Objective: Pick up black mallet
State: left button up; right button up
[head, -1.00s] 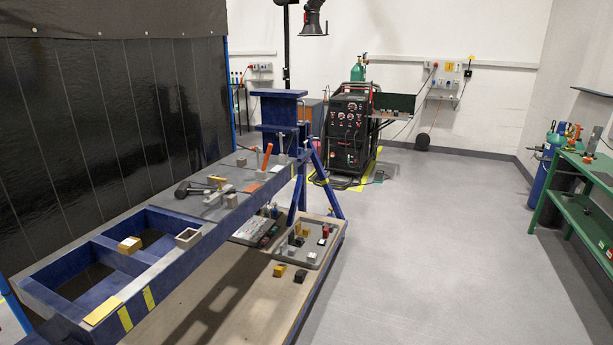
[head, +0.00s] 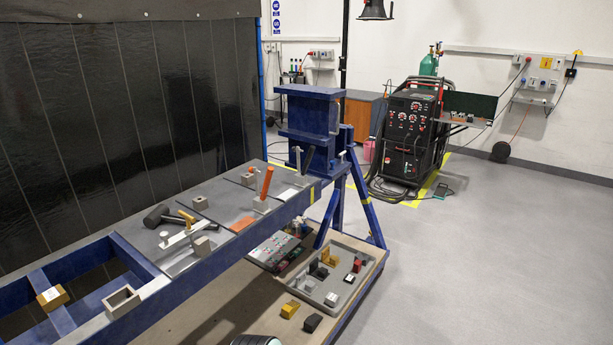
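The black mallet (head: 156,216) lies on the dark grey plate on top of the blue jig frame, left of the picture's middle. Its dark head is at the left and its handle runs right, towards a pale metal clamp with a yellow grip (head: 187,217). Nothing holds the mallet. Neither of my grippers shows in the head view.
The long blue jig frame (head: 220,240) stands above a wooden base. An orange-handled tool (head: 267,181) stands upright farther along. A grey parts tray (head: 345,293) lies below on the base. A dark curtain (head: 100,120) is behind. Open floor (head: 480,270) lies right.

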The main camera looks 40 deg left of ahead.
aim_at(161, 213)
jog(key=i+u, duration=0.1)
jog(key=i, duration=0.7)
jog(key=i+l+u, duration=0.1)
jog(key=i, duration=0.7)
jog(key=i+l+u, duration=0.1)
jog(key=i+u, duration=0.35)
jog(key=i+l+u, duration=0.25)
jog(key=i+u, duration=0.25)
jog(key=u, duration=1.75)
jog(key=i+l, duration=0.05)
jog(key=l, duration=0.05)
